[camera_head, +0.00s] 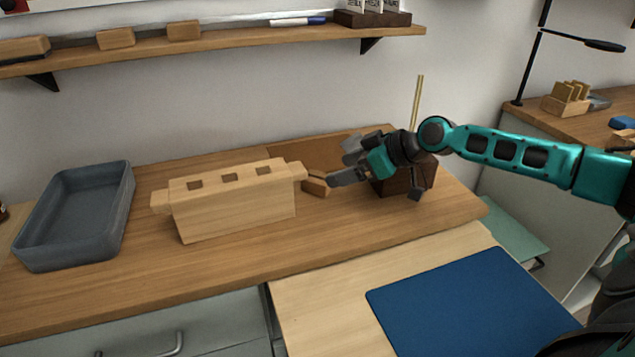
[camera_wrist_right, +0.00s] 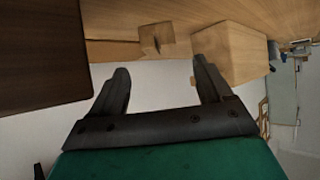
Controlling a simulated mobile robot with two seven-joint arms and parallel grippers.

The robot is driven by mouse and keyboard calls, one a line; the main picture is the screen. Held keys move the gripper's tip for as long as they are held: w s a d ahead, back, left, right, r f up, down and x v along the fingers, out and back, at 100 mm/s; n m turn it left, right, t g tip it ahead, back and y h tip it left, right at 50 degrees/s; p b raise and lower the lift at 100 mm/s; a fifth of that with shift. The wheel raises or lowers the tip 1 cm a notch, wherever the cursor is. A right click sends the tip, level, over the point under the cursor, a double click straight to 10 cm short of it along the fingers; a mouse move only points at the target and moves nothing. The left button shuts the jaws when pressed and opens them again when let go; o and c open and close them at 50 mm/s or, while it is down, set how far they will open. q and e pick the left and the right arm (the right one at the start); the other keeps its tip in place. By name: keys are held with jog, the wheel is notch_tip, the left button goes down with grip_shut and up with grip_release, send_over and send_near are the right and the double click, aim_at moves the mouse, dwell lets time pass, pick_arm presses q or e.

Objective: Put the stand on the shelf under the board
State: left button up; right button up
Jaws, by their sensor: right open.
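A small light-brown wooden piece (camera_head: 316,186), which looks like the stand, lies on the wooden counter. In the right wrist view the small piece (camera_wrist_right: 157,39) shows a notch and sits beyond the gap between the fingers. My right gripper (camera_head: 340,162) is open and empty, close to the right of this piece; contact is not visible. Its two fingers show apart in the right wrist view (camera_wrist_right: 162,88). The wooden shelf (camera_head: 230,42) runs along the wall under the white board (camera_head: 100,12). My left gripper is out of view.
A long pale block with square holes (camera_head: 240,205) stands left of the piece. A dark brown box (camera_head: 418,176) with an upright gold rod is behind my right gripper. A grey tray (camera_head: 75,222) is at left. The shelf holds wooden blocks, pens and a dark holder (camera_head: 372,19).

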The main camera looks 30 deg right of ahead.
aim_at(323, 176)
jog(key=shift+x, duration=3.25)
jog(key=shift+c, duration=0.2)
jog(key=c, duration=1.1)
